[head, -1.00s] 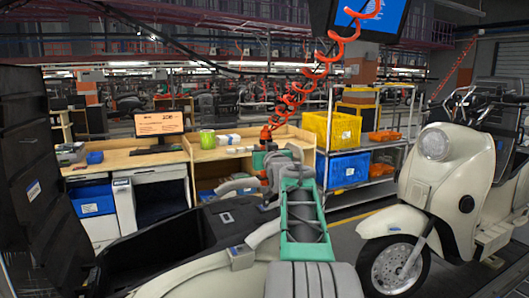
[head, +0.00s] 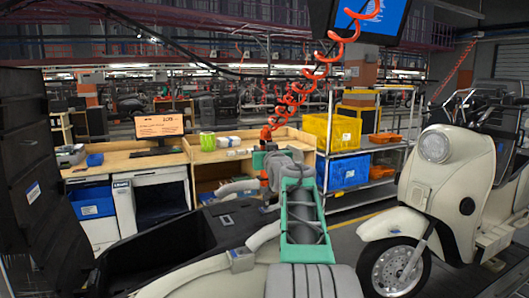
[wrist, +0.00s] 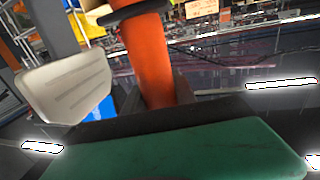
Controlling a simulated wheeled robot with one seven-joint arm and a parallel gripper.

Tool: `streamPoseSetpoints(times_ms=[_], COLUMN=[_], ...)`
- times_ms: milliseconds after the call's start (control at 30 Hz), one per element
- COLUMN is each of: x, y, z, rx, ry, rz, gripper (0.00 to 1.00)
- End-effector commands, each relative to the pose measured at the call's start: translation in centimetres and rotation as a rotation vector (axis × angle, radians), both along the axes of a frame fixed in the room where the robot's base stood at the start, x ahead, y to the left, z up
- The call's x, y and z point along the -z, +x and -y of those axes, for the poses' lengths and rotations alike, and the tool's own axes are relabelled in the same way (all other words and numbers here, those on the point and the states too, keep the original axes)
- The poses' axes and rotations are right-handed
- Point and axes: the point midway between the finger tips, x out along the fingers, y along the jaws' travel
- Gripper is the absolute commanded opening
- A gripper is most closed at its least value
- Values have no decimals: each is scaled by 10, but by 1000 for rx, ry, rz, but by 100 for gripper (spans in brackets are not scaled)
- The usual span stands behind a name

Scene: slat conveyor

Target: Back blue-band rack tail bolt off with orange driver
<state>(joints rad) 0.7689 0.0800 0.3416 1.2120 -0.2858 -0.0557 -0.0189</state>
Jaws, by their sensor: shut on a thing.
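The orange driver (wrist: 150,60) stands between the fingers of my gripper (wrist: 160,95) in the wrist view, with a black ring near its top. My gripper is shut on it. In the head view the driver (head: 266,134) shows small, under a red coiled hose, with my gripper (head: 265,152) beyond my green and grey arm. The lower part of the driver is hidden by my arm. A cream scooter body with an open black compartment (head: 165,245) lies in front of me. I cannot make out a blue-band rack or its tail bolt.
A red coiled hose (head: 340,45) hangs down to the driver. A cream scooter (head: 440,180) stands at the right. A wooden workbench (head: 115,161) is behind, with a monitor and a green mug (head: 207,141). Yellow (head: 342,132) and blue (head: 348,168) bins sit on a shelf.

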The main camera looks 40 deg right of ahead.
Motion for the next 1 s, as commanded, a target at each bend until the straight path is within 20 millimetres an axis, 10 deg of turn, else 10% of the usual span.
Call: streamPoseSetpoints(times_ms=[1000], x=[0], y=[1], z=[-1], rx=[-2], ry=[1], rz=[0], gripper=[0])
